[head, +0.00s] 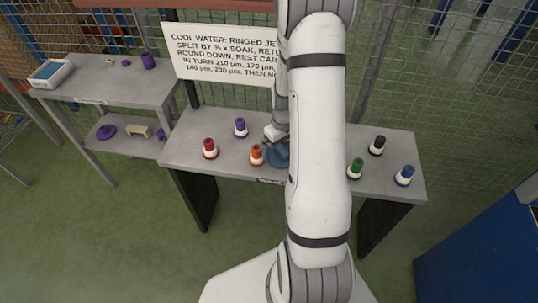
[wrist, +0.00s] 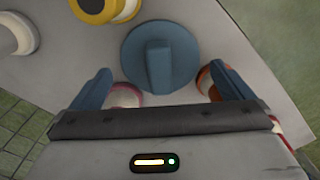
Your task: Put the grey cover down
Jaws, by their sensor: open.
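A round blue-grey cover (wrist: 184,52) with a raised bar handle lies ahead of my gripper in the wrist view. It appears to sit on the light grey surface, though its underside is hidden. In the head view the cover (head: 279,155) shows as a blue-grey patch on the middle table, partly hidden by my arm. My gripper (wrist: 160,70) is open, its two blue-grey fingers apart on either side of the handle's line, with visible gaps to the handle. The fingertips are hidden in the head view.
The middle table (head: 185,140) holds several white-based pieces: red (head: 210,149), purple (head: 240,128) and orange (head: 256,155) left of my arm; green (head: 355,169), black (head: 377,146) and blue (head: 404,176) right. Parts of coloured pieces crowd the cover in the wrist view. A sign (head: 225,55) stands behind.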

